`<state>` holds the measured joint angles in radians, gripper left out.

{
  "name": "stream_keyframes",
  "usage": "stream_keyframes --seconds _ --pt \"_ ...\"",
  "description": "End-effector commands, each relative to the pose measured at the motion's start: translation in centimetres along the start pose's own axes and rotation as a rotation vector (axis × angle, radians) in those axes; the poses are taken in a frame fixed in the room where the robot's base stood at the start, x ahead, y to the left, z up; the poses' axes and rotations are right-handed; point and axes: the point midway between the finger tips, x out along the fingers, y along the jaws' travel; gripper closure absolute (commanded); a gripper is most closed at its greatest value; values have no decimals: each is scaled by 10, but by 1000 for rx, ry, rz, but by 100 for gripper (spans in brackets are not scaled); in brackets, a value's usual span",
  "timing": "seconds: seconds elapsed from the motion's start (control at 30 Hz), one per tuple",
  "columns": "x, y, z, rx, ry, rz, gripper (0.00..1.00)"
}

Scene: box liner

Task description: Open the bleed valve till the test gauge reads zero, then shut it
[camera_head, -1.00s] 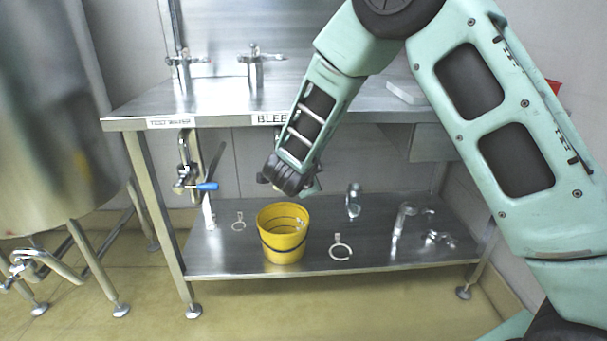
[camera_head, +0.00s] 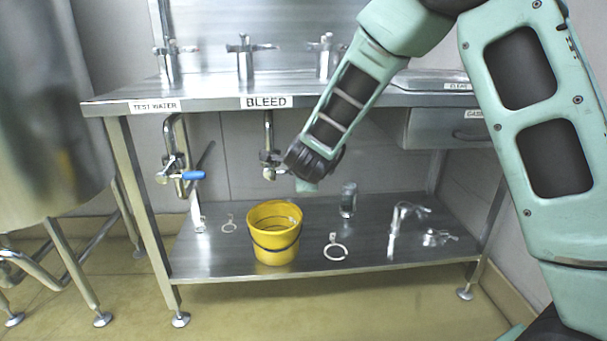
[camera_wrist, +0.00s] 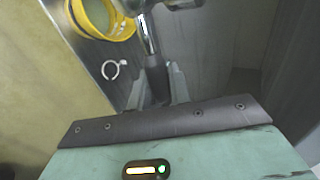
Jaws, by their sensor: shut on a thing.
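The bleed valve (camera_head: 268,168) hangs on a metal pipe under the bench edge, below the BLEED label (camera_head: 266,102). My gripper (camera_head: 306,186) is just right of the valve in the head view, partly hidden by its own wrist. In the wrist view my gripper (camera_wrist: 162,82) is shut on the valve's dark-sleeved lever (camera_wrist: 155,72), which runs up to the metal valve body (camera_wrist: 150,12). The lever is hidden in the head view, and I cannot tell how far the valve is open. No test gauge face is visible.
A yellow bucket (camera_head: 274,240) stands on the lower shelf (camera_head: 210,255), below the valve. A TEST WATER valve with blue handle (camera_head: 190,175) is to the left. A white ring (camera_head: 335,250) and metal fittings (camera_head: 400,222) lie on the shelf. A large steel vessel (camera_head: 45,120) is far left.

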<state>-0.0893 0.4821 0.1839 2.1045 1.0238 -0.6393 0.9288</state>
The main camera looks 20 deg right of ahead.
Motion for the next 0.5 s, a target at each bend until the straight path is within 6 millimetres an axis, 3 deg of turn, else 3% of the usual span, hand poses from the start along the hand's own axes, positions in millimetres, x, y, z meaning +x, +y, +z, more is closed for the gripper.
stream_keyframes --seconds 0.23,0.27,0.3,0.5 --pt "0 2 1 -1 -3 5 100" --pt "0 2 1 -1 -3 5 72" --pt "0 2 1 -1 -3 5 61" --pt "0 1 1 -1 -1 3 61"
